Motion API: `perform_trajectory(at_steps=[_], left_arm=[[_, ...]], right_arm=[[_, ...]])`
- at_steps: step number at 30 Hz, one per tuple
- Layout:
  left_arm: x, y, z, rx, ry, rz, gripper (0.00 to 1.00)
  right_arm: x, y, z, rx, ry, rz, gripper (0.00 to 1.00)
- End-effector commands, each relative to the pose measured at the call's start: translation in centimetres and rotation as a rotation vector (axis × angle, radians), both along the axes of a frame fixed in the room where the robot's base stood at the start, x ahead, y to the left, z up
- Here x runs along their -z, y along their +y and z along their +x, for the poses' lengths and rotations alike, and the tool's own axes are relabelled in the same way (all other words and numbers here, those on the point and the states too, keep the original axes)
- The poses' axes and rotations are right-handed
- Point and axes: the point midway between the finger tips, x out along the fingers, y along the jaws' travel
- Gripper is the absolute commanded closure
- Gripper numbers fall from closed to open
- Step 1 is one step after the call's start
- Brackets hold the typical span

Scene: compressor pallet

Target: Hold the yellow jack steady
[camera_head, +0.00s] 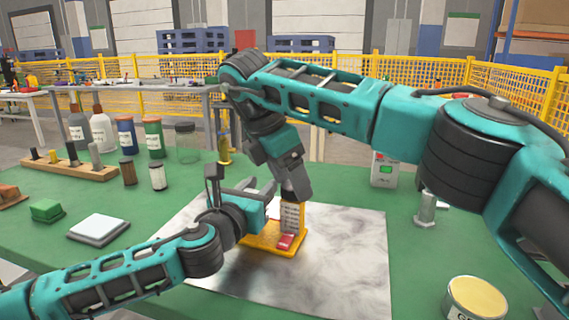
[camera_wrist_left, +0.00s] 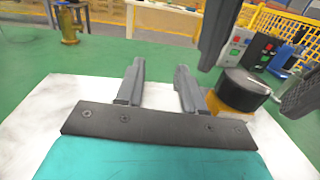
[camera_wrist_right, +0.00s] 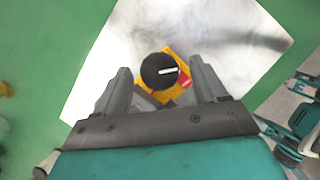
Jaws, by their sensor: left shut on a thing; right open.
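The yellow jack (camera_head: 262,243) stands on a pale marbled sheet, with a yellow base, a labelled column and a red patch. Its round black knob with a white line shows in the right wrist view (camera_wrist_right: 158,71) and left wrist view (camera_wrist_left: 243,91).
The sheet (camera_head: 350,260) lies on a green table. A wooden block (camera_head: 70,172) with pegs, several bottles (camera_head: 103,130) and a white pad (camera_head: 98,229) stand at left. A control box (camera_head: 384,170), a metal bolt (camera_head: 426,208) and a tin (camera_head: 475,298) stand at right.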

Motion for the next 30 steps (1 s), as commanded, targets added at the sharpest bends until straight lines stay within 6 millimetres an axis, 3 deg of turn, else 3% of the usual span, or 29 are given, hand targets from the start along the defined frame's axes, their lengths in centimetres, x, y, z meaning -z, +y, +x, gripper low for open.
perform_trajectory(at_steps=[1, 5, 15, 22, 30], left_arm=[[1.7, 0.4, 0.1, -0.011, 0.029, 0.011, 1.0], [1.6, 0.4, 0.1, -0.011, 0.029, 0.011, 1.0], [1.7, 0.4, 0.0, -0.011, 0.029, 0.011, 1.0], [1.7, 0.4, 0.0, -0.011, 0.029, 0.011, 1.0], [1.7, 0.4, 0.0, -0.011, 0.029, 0.011, 1.0]], right_arm=[[-0.3, 0.2, -0.1, -0.001, -0.002, 0.001, 0.29], [-2.2, 0.9, -0.5, -0.002, -0.005, 0.001, 0.29], [-8.9, 3.3, -2.0, 0.0, -0.007, 0.001, 0.29], [-10.6, 3.8, -2.3, 0.0, -0.003, 0.001, 0.29], [-11.0, 4.0, -2.5, -0.001, -0.003, 0.0, 0.29]])
